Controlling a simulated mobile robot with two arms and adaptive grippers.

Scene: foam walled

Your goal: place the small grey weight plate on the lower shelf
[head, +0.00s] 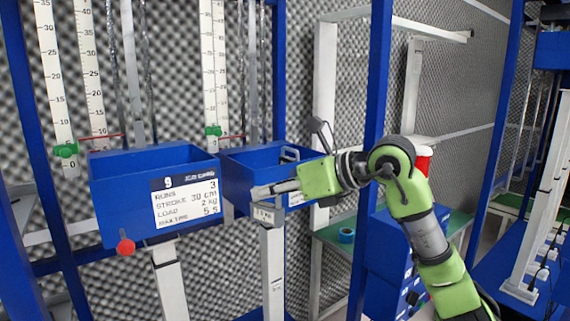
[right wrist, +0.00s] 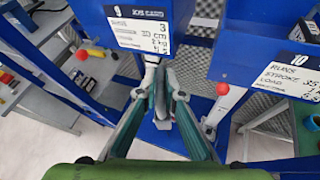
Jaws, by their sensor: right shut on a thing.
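My right gripper (head: 262,190) reaches in from the right, in front of the second blue box. In the right wrist view its two fingers (right wrist: 168,105) are shut on a grey plate seen nearly edge-on, which I take to be the small grey weight plate (right wrist: 163,88). In the head view I cannot make out the plate clearly. A low green-topped shelf (head: 330,236) stands behind my right arm; I cannot tell if it is the lower shelf. My left gripper is not in view.
Two blue boxes (head: 125,215) (head: 238,175) hang on posts before the foam wall, the left one with a "9" card and red knob. A teal tape roll (head: 346,235) lies on the green shelf. Blue uprights (head: 374,100) stand close to my arm.

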